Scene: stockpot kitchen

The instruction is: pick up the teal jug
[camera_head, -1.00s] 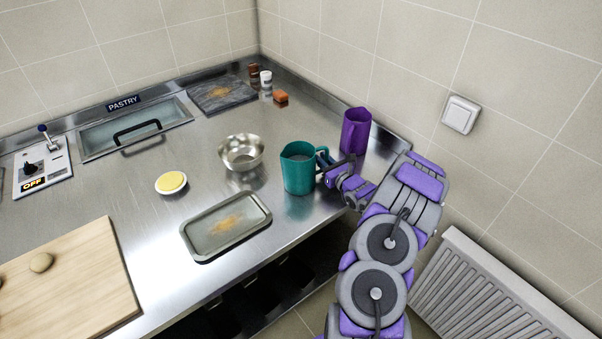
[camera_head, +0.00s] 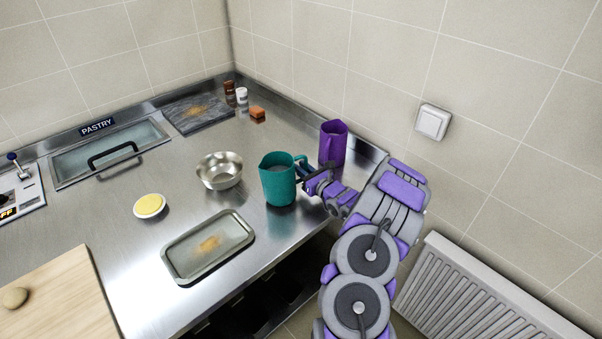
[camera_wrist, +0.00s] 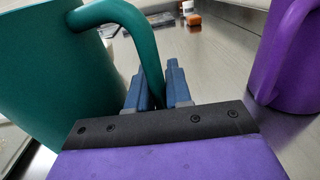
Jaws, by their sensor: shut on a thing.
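The teal jug (camera_head: 278,181) stands upright near the right part of the steel counter, its handle facing my arm. My gripper (camera_head: 311,177) is at the handle side of the jug. In the wrist view the jug body (camera_wrist: 50,75) fills the left, and its handle (camera_wrist: 143,45) comes down between the two blue fingers of my gripper (camera_wrist: 160,88), which are shut on it. The fingertips hide part of the handle's lower end. Whether the jug's base touches the counter I cannot tell for sure.
A purple jug (camera_head: 333,145) stands just behind and right of my gripper, close in the wrist view too (camera_wrist: 295,65). A metal bowl (camera_head: 220,172) is left of the teal jug. A tray (camera_head: 180,273) lies in front. The wall is at the right.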

